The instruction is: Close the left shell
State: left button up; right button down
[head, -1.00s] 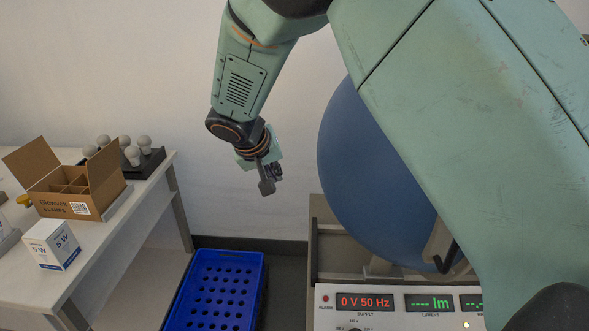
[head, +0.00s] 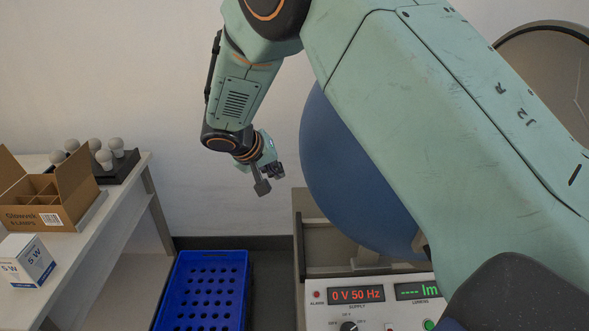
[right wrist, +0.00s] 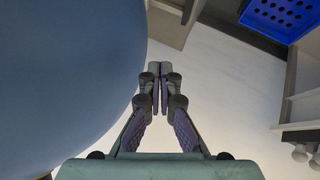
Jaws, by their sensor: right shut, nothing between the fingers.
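The left shell (head: 335,185) is a large, smooth blue dome above the bench instrument in the head view. My right arm crosses in front of it and hides its upper and right parts. My right gripper (head: 266,181) is left of the shell, with a visible gap between them in the picture. In the right wrist view the gripper (right wrist: 160,75) has its fingers together and empty, and the blue shell (right wrist: 60,80) fills the left side beside them. My left gripper is not in view.
A round rimmed part (head: 548,50) with a beige inside stands at upper right. The instrument panel (head: 365,313) reads 0 V 50 Hz. A blue crate (head: 205,256) is on the floor. The left table holds a carton (head: 70,205), a small box (head: 25,262) and bulbs in a dark tray (head: 123,165).

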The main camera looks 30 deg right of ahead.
jog(key=d, duration=0.2)
jog(key=d+f+p, duration=0.1)
jog(key=d, duration=0.2)
jog(key=shift+d+f, duration=0.1)
jog(key=shift+f, duration=0.1)
jog(key=shift+s+d, duration=0.25)
